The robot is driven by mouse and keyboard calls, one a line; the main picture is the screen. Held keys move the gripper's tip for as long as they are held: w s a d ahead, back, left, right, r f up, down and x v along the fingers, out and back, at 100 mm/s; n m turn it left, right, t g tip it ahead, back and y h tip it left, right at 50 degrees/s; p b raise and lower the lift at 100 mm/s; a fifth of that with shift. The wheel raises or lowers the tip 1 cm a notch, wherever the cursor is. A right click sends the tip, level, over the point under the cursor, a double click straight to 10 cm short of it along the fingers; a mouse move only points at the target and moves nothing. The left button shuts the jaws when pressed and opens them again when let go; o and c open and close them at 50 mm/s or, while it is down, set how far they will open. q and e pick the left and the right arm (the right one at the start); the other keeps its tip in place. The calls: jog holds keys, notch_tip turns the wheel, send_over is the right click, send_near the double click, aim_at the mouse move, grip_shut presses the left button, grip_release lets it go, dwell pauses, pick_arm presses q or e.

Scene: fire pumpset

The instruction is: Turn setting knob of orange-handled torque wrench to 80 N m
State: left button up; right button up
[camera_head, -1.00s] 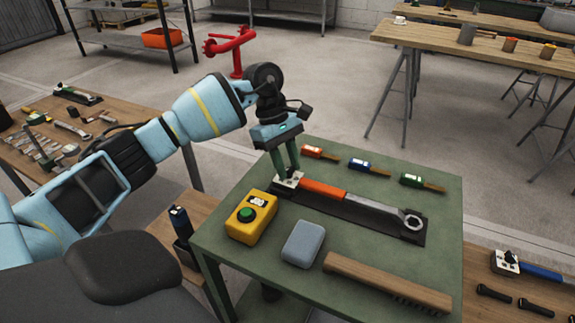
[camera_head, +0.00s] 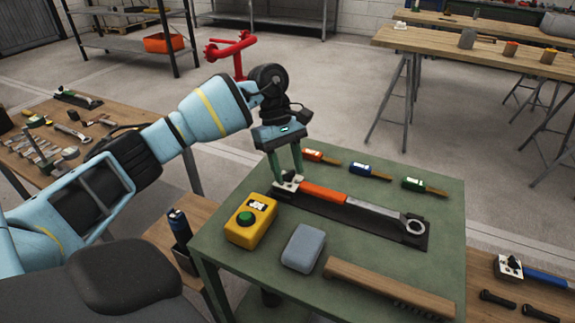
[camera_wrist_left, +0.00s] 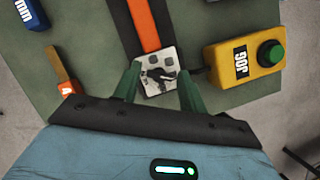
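The torque wrench with the orange handle (camera_head: 323,193) lies on a dark mat on the green table, its ring head (camera_head: 414,227) at the right. Its setting end is a pale plate with a black knob, seen in the left wrist view (camera_wrist_left: 160,75). My left gripper (camera_head: 287,178) points down over this end. Its two green fingers stand apart, one on each side of the knob, with gaps visible in the left wrist view (camera_wrist_left: 160,69). I cannot read the setting. My right gripper is not in view.
A yellow box with a green button (camera_head: 251,220), marked JOG in the wrist view, stands close beside the knob end. A grey block (camera_head: 303,247) and a wooden-handled brush (camera_head: 388,289) lie in front. Small red, blue (camera_head: 370,171) and green tagged tools lie behind the wrench.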

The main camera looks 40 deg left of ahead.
pick_arm(q)
jog(key=shift+o, duration=0.6)
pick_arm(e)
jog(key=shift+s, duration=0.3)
pick_arm(q)
jog(key=v, duration=0.6)
jog(key=shift+w+a+r, duration=0.1)
jog(key=shift+a+r, duration=0.05)
jog(key=shift+r, duration=0.1)
jog(key=shift+a+r, duration=0.25)
jog(key=shift+r, duration=0.3)
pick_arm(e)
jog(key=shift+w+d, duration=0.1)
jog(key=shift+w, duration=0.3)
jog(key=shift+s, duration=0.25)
